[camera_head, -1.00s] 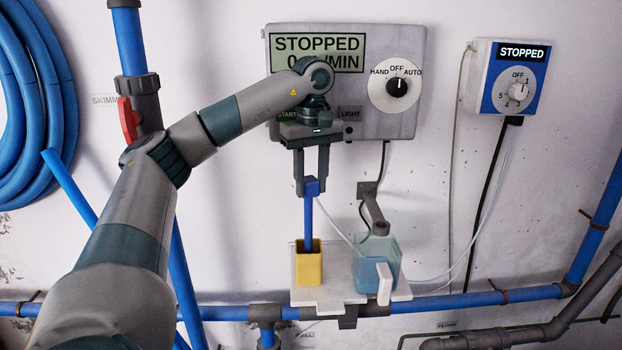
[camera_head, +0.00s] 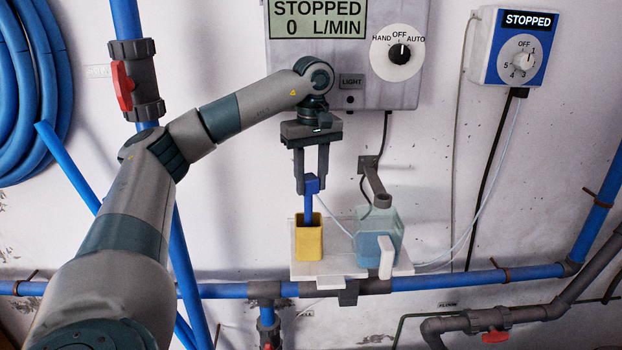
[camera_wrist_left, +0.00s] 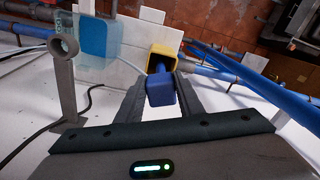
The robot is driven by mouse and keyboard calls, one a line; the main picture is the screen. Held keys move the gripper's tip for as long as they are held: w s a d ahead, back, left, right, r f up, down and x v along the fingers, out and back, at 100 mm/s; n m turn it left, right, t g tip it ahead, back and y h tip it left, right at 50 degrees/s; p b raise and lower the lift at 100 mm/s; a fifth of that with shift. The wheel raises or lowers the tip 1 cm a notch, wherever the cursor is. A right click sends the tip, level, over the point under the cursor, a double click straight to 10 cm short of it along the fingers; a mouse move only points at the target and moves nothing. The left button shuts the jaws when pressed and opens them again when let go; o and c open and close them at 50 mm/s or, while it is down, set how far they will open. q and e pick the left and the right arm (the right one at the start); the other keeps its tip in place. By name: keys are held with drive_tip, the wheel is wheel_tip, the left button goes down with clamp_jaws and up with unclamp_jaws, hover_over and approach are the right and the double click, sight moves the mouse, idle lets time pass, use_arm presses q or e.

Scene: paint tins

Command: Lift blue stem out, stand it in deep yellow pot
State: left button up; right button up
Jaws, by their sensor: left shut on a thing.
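The blue stem (camera_head: 308,208) is upright, with its lower end inside the deep yellow pot (camera_head: 309,243). My left gripper (camera_head: 312,188) is shut on the block at the stem's top, above the pot. In the left wrist view the stem's blue top (camera_wrist_left: 161,92) sits between my fingers, and the yellow pot (camera_wrist_left: 163,52) opens just beyond it. The stem's lower end is hidden by the pot's wall, so I cannot tell whether it touches the bottom. My right gripper is not in view.
The pot stands on a small white shelf (camera_head: 330,266), beside a clear jug (camera_head: 378,238) of bluish liquid with a white handle. A grey bracket (camera_head: 376,185) hangs over the jug. A control panel (camera_head: 345,60) is behind my wrist. Blue pipes (camera_head: 440,280) run below.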

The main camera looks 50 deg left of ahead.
use_arm(q)
drive_tip(key=shift+f+b, duration=0.4)
drive_tip(key=shift+f, duration=0.3)
idle(0.6)
drive_tip(key=o, duration=1.3)
drive_tip(key=shift+c, duration=0.2)
drive_tip(key=shift+r, duration=0.1)
drive_tip(key=shift+r, duration=0.4)
drive_tip(key=shift+d+r+b, duration=0.1)
drive_tip(key=shift+r+b, duration=0.45)
drive_tip(key=shift+r, duration=0.4)
wheel_tip(320, 180, up, 15)
drive_tip(key=p, duration=0.4)
drive_tip(key=shift+d+f, duration=0.2)
drive_tip(key=shift+d, duration=0.05)
